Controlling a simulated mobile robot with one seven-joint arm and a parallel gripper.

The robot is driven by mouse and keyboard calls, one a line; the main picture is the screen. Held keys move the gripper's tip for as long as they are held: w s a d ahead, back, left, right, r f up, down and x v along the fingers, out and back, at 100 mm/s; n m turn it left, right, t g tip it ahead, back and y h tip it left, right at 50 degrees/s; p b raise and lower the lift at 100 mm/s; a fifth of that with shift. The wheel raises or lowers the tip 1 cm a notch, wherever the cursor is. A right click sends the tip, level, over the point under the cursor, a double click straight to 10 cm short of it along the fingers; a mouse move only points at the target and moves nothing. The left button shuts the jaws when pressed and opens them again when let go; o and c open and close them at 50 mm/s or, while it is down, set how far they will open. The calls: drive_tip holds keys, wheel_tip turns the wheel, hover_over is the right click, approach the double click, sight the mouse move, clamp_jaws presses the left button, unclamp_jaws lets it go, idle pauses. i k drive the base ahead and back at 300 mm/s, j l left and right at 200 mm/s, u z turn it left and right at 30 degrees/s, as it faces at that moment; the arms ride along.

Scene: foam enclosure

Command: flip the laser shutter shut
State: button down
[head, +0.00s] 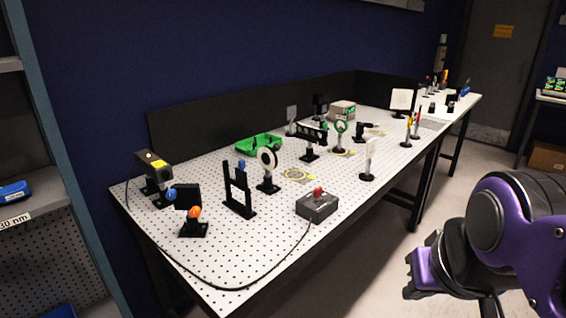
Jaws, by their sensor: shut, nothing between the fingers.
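A black laser box (154,172) with a yellow label stands at the left end of the perforated white table (270,215). Just in front of it is what looks like the shutter, a small mount with a black plate (187,197). An orange knob (194,212) sits beside the plate, above a black base (194,230). The plate appears raised to the upper left of the knob; its exact hinge position is too small to tell. My gripper (410,276) is at the lower right, off the table's front side, shut and empty, far from the shutter.
A black upright frame (238,192), a round white optic (267,160) and a grey box with a red button (317,204) stand right of the shutter. A black cable (235,288) runs along the near edge. Floor between table and gripper is clear.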

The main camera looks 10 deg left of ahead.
sight(242, 177)
drive_tip(key=i+u, duration=0.1)
drive_tip(key=u, duration=1.15)
drive_tip(key=i+l, duration=0.2)
drive_tip(key=l, duration=0.15)
drive_tip(key=i+l, duration=0.2)
drive_tip(key=l, duration=0.15)
